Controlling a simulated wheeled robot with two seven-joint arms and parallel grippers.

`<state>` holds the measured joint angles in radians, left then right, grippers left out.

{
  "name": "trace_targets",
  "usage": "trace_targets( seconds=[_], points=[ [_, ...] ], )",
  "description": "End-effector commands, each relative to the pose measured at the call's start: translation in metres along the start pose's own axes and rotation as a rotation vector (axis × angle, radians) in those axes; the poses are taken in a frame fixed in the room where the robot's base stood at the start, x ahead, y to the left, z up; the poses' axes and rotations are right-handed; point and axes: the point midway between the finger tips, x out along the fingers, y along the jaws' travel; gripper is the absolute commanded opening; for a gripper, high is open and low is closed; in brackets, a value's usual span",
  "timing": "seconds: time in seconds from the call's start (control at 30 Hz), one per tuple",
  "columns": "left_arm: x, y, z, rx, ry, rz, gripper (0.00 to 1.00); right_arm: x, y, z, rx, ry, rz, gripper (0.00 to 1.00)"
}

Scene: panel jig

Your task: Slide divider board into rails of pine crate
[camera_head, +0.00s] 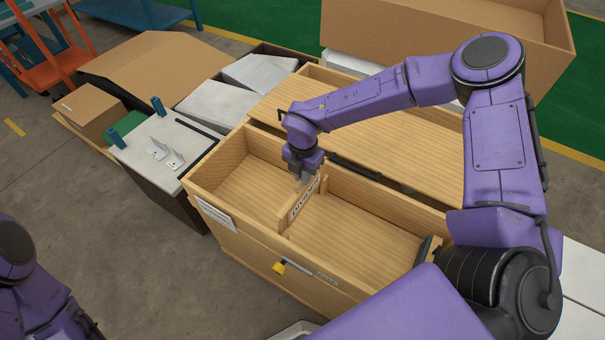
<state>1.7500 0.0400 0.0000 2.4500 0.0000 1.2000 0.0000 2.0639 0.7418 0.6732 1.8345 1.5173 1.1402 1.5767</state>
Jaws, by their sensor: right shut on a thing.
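The pine crate (245,247) is an open wooden box in the middle of the view, with a white label on its front wall. The divider board (304,199), a light wood panel with a lettered label, stands across the inside of the crate. It looks roughly upright. Wooden strips that look like rails (283,218) show at the near wall beside it. I cannot tell how deep the board sits in them. My right gripper (303,179) points down and is shut on the board's top edge. My left arm shows at the lower left, but its gripper is out of view.
A wooden panel (400,145) lies behind the crate. A white-topped stand with metal brackets (165,152) is at the left, near cardboard boxes (150,65). A large cardboard box (440,40) stands at the back. A yellow padlock-like tag (279,267) hangs on the crate's front.

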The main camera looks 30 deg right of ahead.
Motion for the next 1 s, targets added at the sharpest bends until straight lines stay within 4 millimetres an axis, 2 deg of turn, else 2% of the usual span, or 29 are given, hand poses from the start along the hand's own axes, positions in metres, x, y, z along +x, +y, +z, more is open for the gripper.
trace_targets(
  seconds=[1.0],
  points=[
    [0.02,0.002,0.008,0.0,0.0,0.0,0.38,0.026,0.001,0.0,0.0,0.0,0.002,0.0]
  ],
)
